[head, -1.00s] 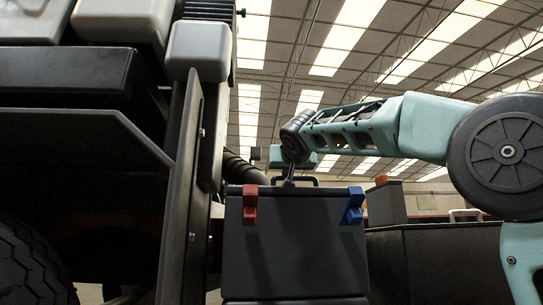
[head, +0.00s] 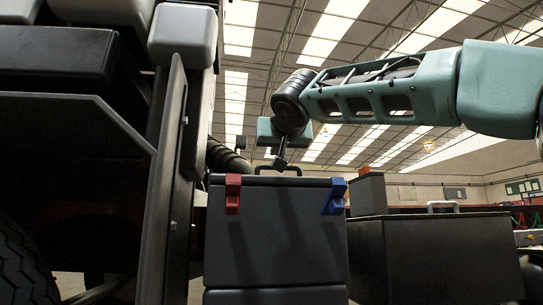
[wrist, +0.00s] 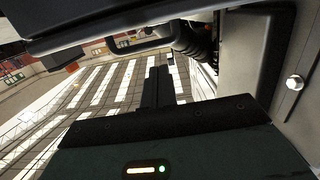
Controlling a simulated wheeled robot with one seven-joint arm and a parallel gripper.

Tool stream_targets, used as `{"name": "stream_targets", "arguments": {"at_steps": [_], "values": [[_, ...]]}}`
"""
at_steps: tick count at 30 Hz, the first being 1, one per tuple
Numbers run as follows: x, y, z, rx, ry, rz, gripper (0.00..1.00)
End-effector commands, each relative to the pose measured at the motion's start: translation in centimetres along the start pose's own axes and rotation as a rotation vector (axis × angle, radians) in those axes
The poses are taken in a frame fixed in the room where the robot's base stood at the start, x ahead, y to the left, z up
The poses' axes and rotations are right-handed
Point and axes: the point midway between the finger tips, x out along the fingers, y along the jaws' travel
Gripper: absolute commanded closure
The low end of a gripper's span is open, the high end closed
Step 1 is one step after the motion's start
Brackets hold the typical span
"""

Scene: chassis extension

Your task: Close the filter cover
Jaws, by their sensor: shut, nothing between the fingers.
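The dark grey filter box (head: 275,240) stands in the middle of the head view, with a red latch (head: 233,194) and a blue latch (head: 335,196) at its upper front. A black handle (head: 292,168) rises from its top and also shows in the wrist view (wrist: 140,46). I cannot tell which part is the cover or how far it is shut. My gripper (head: 279,163) points down at the handle, above the box top. In the wrist view its fingers (wrist: 157,72) are together and empty, just beside the handle. Contact is unclear.
A large vehicle body with a dark upright panel (head: 165,200) stands close on the left. A ribbed hose (head: 228,158) runs behind the box. Another dark box (head: 435,255) is at right.

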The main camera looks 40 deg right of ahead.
Motion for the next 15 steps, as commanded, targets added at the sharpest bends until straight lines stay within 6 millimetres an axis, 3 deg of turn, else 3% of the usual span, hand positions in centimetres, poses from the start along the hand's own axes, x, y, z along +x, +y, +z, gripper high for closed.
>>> {"name": "stream_targets", "arguments": {"at_steps": [1,7,15], "values": [[-1.4,0.1,-0.5,0.002,0.004,-0.001,1.0],[-5.7,0.1,0.3,0.005,0.012,-0.005,1.0],[-7.8,0.1,-0.2,0.002,0.014,-0.003,1.0]]}}
